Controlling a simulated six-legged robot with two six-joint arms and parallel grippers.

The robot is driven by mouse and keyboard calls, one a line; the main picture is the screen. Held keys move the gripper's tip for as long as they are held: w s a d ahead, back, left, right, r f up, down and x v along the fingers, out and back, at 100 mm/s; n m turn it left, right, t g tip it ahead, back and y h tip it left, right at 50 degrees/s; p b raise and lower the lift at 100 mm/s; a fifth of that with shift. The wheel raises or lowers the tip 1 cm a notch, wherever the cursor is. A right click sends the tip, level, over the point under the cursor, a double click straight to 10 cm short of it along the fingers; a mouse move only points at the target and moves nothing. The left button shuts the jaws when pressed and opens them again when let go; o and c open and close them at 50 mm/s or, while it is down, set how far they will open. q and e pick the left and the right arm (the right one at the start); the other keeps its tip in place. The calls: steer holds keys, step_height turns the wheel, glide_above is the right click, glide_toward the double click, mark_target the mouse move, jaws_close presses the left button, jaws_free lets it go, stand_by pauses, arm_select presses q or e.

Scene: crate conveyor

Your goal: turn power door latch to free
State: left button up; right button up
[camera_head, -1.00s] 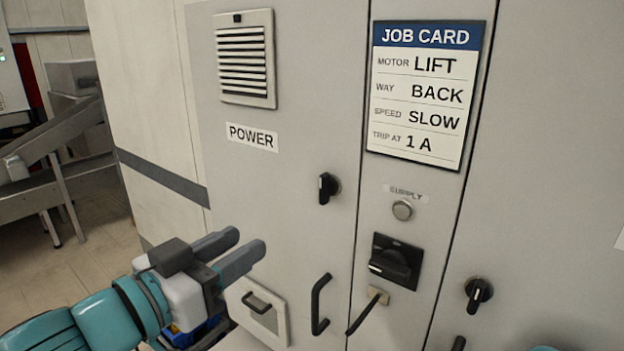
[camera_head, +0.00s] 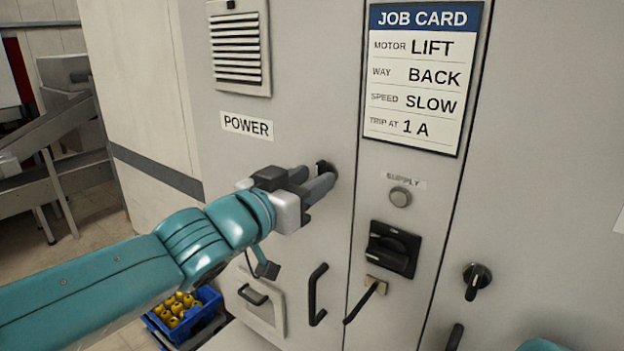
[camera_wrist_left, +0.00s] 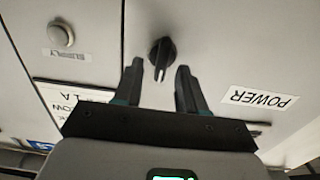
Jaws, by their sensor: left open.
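The power door latch is a small black turn knob (camera_head: 321,166) on the grey door below the POWER label. My left gripper (camera_head: 326,180) is at the latch, and its fingers hide most of it in the head view. In the left wrist view the latch (camera_wrist_left: 162,54) shows between and just beyond the two open fingertips (camera_wrist_left: 160,70), its handle lined up with the gap. I cannot tell whether a finger touches it. My right gripper is not in view.
The POWER label (camera_head: 247,126) and a vent (camera_head: 240,48) are above. A black door handle (camera_head: 316,295) is below. The supply button (camera_head: 400,196), black rotary switch (camera_head: 391,249) and another knob (camera_head: 477,281) are to the right. A blue crate (camera_head: 208,314) stands low at left.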

arm_select(q)
steer(key=shift+w+d, duration=0.25)
steer(key=shift+w, duration=0.35)
steer(key=shift+s, duration=0.15)
steer(key=shift+c, duration=0.3)
jaws_close()
